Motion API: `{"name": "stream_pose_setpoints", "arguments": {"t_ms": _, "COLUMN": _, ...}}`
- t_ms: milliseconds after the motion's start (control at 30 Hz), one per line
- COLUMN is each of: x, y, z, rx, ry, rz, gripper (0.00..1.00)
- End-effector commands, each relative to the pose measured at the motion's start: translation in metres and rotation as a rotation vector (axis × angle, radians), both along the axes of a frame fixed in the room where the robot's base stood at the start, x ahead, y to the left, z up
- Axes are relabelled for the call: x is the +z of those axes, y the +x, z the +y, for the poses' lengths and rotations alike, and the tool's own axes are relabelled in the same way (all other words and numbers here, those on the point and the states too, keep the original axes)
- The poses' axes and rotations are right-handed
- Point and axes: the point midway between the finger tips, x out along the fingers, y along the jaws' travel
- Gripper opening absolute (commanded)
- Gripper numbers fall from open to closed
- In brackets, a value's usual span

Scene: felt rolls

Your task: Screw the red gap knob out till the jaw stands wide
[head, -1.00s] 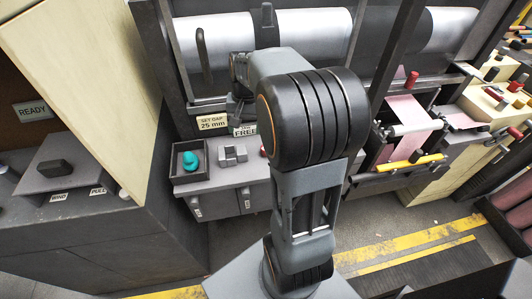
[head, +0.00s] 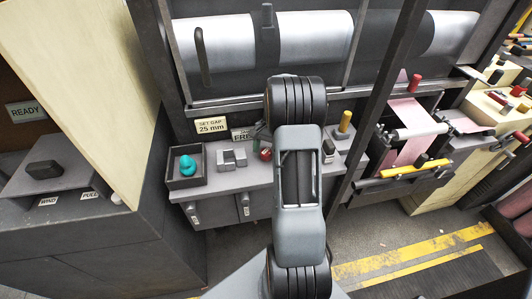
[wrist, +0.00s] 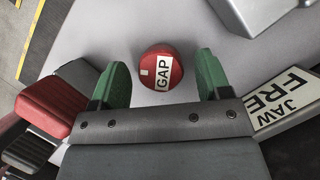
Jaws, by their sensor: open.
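The red gap knob (wrist: 161,69), a round cap with a white GAP label and a small white mark, sits on the grey bench top in the wrist view. My gripper (wrist: 161,60) is open, with one green finger on each side of the knob and gaps showing between. Whether the fingers reach down to the knob's height I cannot tell. In the head view the knob (head: 265,154) shows just left of my arm, which hides my gripper. A grey notched block (head: 232,158), perhaps the jaw, stands left of the knob; a grey block (wrist: 262,12) also shows in the wrist view.
A JAW FREE sign (wrist: 284,97) lies beside the right finger. A red block (wrist: 48,103) is left of my gripper. A dark tray (head: 187,181) with a teal object stands at the bench's left. A yellow-topped post (head: 345,122) stands right of my arm.

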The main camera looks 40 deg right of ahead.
Motion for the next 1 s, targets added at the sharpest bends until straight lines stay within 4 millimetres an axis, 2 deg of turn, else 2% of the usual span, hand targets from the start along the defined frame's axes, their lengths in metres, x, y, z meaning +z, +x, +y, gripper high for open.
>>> {"name": "stream_pose_setpoints", "arguments": {"t_ms": 167, "x": -0.0094, "y": -0.002, "z": 0.0036, "rx": 0.001, "ry": 0.0, "rz": 0.0, "gripper": 0.71}}
{"name": "stream_pose_setpoints", "arguments": {"t_ms": 467, "x": -0.0107, "y": -0.0023, "z": 0.0042, "rx": 0.001, "ry": 0.0, "rz": 0.0, "gripper": 0.71}}
{"name": "stream_pose_setpoints", "arguments": {"t_ms": 900, "x": -0.0104, "y": -0.0023, "z": 0.0041, "rx": 0.001, "ry": 0.0, "rz": 0.0, "gripper": 0.28}}
{"name": "stream_pose_setpoints", "arguments": {"t_ms": 1000, "x": -0.0103, "y": -0.0022, "z": 0.004, "rx": 0.001, "ry": 0.0, "rz": 0.0, "gripper": 0.21}}
